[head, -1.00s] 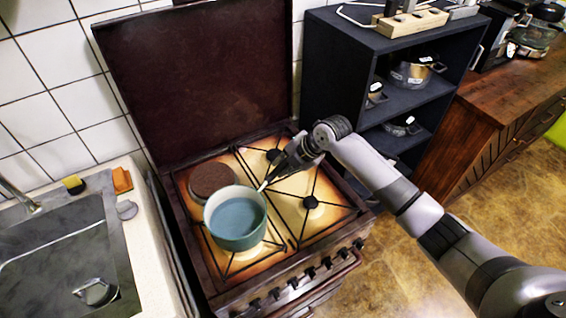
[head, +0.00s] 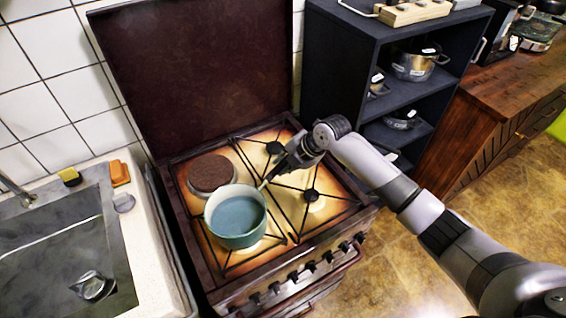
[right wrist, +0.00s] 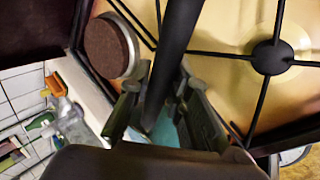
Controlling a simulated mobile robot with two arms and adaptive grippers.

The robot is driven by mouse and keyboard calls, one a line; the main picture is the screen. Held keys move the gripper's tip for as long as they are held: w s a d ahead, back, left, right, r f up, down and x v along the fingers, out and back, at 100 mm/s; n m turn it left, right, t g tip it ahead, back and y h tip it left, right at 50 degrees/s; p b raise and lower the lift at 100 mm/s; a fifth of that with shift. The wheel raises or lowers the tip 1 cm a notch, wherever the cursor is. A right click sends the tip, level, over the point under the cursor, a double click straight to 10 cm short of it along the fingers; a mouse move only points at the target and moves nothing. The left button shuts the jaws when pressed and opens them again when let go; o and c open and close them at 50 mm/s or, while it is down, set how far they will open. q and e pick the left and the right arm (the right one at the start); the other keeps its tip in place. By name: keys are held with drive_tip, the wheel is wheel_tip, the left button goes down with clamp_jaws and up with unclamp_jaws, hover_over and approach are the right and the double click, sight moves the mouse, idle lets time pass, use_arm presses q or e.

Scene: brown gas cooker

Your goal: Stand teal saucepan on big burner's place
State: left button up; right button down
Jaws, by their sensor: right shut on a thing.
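The teal saucepan (head: 237,222) is over the front left part of the brown gas cooker (head: 180,212), upright and empty-looking inside. My right gripper (head: 272,174) is shut on its handle, to the right of and behind the pan. In the right wrist view the dark handle (right wrist: 172,60) runs between the fingers, with a bit of teal pan showing beyond. A brown round plate (head: 211,173) sits at the back left of the hob. The pan hides the front left burner spot. I cannot tell whether the pan touches the grate. My left gripper is out of view.
Small dark burners show at the back right (head: 274,148) and front right (head: 311,195), under black grates. The raised cooker lid (head: 195,75) stands behind. A sink (head: 60,250) is at the left, a dark shelf (head: 335,80) with pots at the right.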

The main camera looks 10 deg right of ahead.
drive_tip(key=shift+a+f+b, duration=0.1)
drive_tip(key=shift+f+b, duration=0.3)
idle(1.0)
drive_tip(key=c, duration=1.5)
unclamp_jaws()
drive_tip(key=shift+s, duration=0.1)
drive_tip(key=shift+o, duration=0.4)
drive_tip(key=shift+f, duration=0.1)
drive_tip(key=shift+s+f, duration=0.1)
drive_tip(key=shift+f, duration=0.05)
drive_tip(key=shift+p+v, duration=0.7)
drive_tip(key=shift+v, duration=0.15)
drive_tip(key=p+v, duration=0.5)
drive_tip(key=v, duration=0.1)
drive_tip(key=shift+r+p, duration=0.3)
drive_tip(key=shift+r, duration=0.1)
